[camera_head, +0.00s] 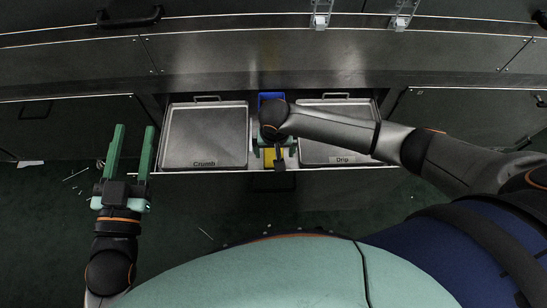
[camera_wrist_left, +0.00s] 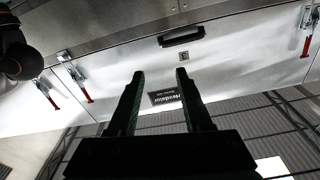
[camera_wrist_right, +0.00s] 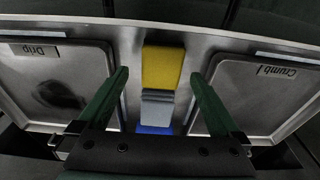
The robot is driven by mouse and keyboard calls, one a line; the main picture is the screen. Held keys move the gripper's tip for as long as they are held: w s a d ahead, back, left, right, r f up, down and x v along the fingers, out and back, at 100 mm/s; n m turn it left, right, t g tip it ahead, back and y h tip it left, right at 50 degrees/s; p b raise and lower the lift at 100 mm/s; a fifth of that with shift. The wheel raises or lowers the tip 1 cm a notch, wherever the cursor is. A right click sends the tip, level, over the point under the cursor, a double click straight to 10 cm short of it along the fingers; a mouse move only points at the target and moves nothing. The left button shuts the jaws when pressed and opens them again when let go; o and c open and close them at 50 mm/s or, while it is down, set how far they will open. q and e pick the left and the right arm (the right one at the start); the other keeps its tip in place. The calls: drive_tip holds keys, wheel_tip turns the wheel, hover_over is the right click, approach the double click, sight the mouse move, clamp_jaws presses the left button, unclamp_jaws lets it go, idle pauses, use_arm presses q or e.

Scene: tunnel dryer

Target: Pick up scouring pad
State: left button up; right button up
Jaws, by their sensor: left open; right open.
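A yellow block (camera_wrist_right: 162,68), a grey pad (camera_wrist_right: 157,106) and a blue block (camera_wrist_right: 153,130) lie in a row between two trays in the right wrist view. I cannot tell for sure which is the scouring pad; the grey one has a layered edge. In the head view the yellow block (camera_head: 272,155) and blue block (camera_head: 270,99) show, and my right arm hides the grey pad. My right gripper (camera_wrist_right: 159,75) is open above the row, one finger on each side, holding nothing. My left gripper (camera_head: 133,130) is open and empty, left of the drawer.
The pulled-out drawer holds a tray marked Crumb (camera_head: 205,135) on the left and one marked Drip (camera_head: 338,153) on the right. Their rims flank the narrow middle gap. The metal dryer front (camera_head: 300,55) stands behind. Debris lies on the dark green floor (camera_head: 60,215) at left.

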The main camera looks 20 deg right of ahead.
sight(274, 156)
drive_tip(key=f, duration=0.1)
drive_tip(key=f+b, duration=0.1)
drive_tip(key=f, duration=0.1)
drive_tip(key=shift+w+f+b, duration=0.25)
drive_tip(key=shift+b, duration=0.1)
drive_tip(key=shift+f, duration=0.1)
use_arm(q)
drive_tip(key=s+r+m+t+h, duration=0.3)
drive_tip(key=r+t+h, duration=0.1)
drive_tip(key=r, duration=0.7)
drive_tip(key=shift+d+m+h, duration=0.4)
drive_tip(key=shift+d, duration=0.05)
drive_tip(key=shift+s, duration=0.1)
use_arm(e)
drive_tip(key=shift+c, duration=0.2)
drive_tip(key=c, duration=1.2)
drive_tip(key=shift+c, duration=0.2)
